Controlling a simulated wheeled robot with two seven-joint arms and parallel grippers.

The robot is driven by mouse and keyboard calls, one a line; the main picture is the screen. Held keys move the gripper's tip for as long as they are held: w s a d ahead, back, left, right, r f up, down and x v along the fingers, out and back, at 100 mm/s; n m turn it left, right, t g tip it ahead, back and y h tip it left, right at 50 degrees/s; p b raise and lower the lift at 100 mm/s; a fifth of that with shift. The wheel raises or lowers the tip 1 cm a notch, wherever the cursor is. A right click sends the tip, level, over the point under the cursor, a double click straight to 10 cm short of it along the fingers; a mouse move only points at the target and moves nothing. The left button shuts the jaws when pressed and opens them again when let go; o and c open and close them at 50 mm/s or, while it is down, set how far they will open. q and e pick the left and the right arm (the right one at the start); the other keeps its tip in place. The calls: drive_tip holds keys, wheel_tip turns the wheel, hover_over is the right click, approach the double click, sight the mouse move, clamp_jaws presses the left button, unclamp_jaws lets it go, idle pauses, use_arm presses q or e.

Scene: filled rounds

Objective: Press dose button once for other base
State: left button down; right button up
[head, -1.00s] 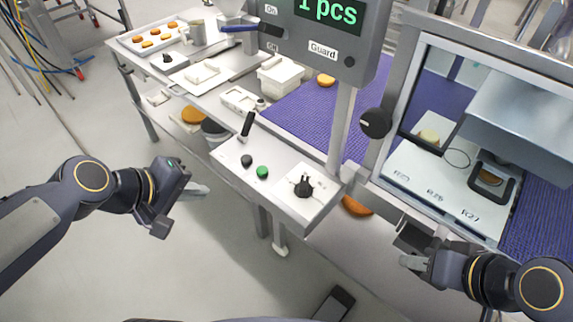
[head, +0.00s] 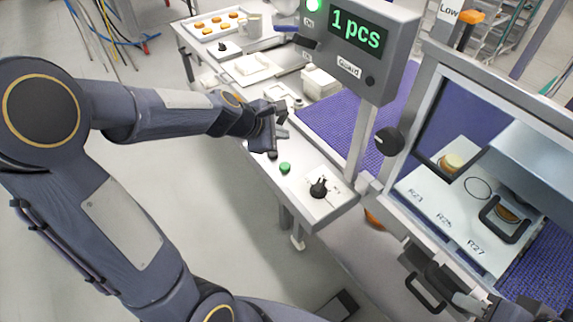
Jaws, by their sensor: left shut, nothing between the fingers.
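My left gripper (head: 272,128) is shut and empty over the left part of the white control panel (head: 308,208). On the panel are a green button (head: 285,168), a dark button (head: 273,155) close under the gripper, and a black knob (head: 319,188). No label on the buttons is readable, and I cannot tell whether the fingers touch anything. Behind the machine's window, a pale-topped round base (head: 452,162) sits on the white plate marked R23, R25 and R27. Another round (head: 508,213) is in a black frame.
A grey display box (head: 348,45) on a post reads "1 pcs", with a lit green lamp above. A purple belt (head: 338,118) runs behind the panel. A tray (head: 213,25) with several orange rounds stands at the back left.

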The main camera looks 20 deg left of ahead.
sight(281, 167)
use_arm(q)
drive_tip(key=shift+f+b, duration=4.3)
drive_tip(key=shift+f, duration=0.1)
drive_tip(key=shift+f, duration=0.1)
drive_tip(key=shift+f+b, duration=0.3)
drive_tip(key=shift+b, duration=0.05)
drive_tip(key=shift+f+b, duration=0.55)
drive_tip(key=shift+f, duration=0.05)
drive_tip(key=shift+r+p, duration=1.05)
wheel_tip(281, 167, up, 5)
drive_tip(key=p, duration=0.5)
